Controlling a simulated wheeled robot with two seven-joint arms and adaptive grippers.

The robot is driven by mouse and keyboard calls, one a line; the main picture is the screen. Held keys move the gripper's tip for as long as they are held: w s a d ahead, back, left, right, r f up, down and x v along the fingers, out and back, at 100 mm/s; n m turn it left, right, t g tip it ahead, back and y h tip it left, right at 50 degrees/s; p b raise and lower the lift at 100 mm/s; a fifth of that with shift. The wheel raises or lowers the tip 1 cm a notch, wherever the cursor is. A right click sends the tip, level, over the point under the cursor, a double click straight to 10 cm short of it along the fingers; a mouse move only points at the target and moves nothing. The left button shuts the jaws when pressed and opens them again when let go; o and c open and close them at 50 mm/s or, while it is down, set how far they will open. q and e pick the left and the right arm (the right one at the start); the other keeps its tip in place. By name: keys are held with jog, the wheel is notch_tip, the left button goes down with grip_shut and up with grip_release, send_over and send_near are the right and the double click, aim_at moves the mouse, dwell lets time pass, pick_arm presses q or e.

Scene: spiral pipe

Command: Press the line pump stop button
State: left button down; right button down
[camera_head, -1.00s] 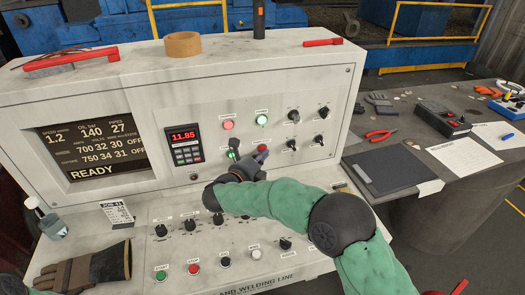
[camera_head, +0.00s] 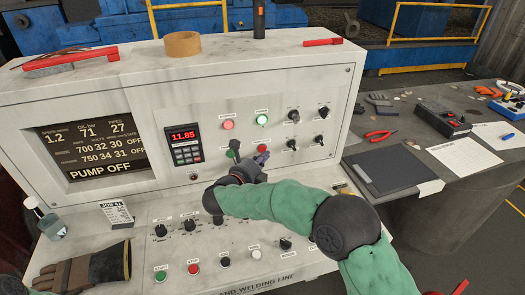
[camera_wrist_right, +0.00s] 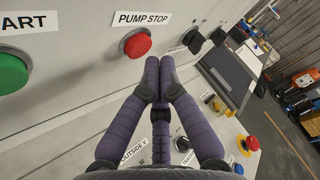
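The red pump stop button (camera_wrist_right: 137,42) shows in the right wrist view, under its "PUMP STOP" label (camera_wrist_right: 143,19). My right gripper (camera_wrist_right: 160,64) has its purple fingers together and empty, with the tips just right of and below the button; I see a small gap in the picture. The green start button (camera_wrist_right: 9,74) is at the left of the wrist view. The screen (camera_head: 97,150) reads "PUMP OFF" and oil bar 71. My left gripper is not in view.
Knobs (camera_head: 293,116) are on the panel right of my gripper. A row of knobs and buttons, with a red stop button (camera_head: 193,269), lines the sloping desk below my arm. A glove (camera_head: 85,270) lies at the lower left. A side table with tools stands right.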

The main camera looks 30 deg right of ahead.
jog(key=shift+s+a, duration=0.1)
jog(key=shift+s, duration=0.1)
jog(key=shift+s+a, duration=0.2)
jog(key=shift+s, duration=0.6)
jog(key=shift+s+a, duration=0.15)
jog(key=shift+s, duration=0.6)
jog(key=shift+s+a, duration=0.2)
jog(key=shift+s, duration=0.6)
jog(key=shift+r, duration=0.1)
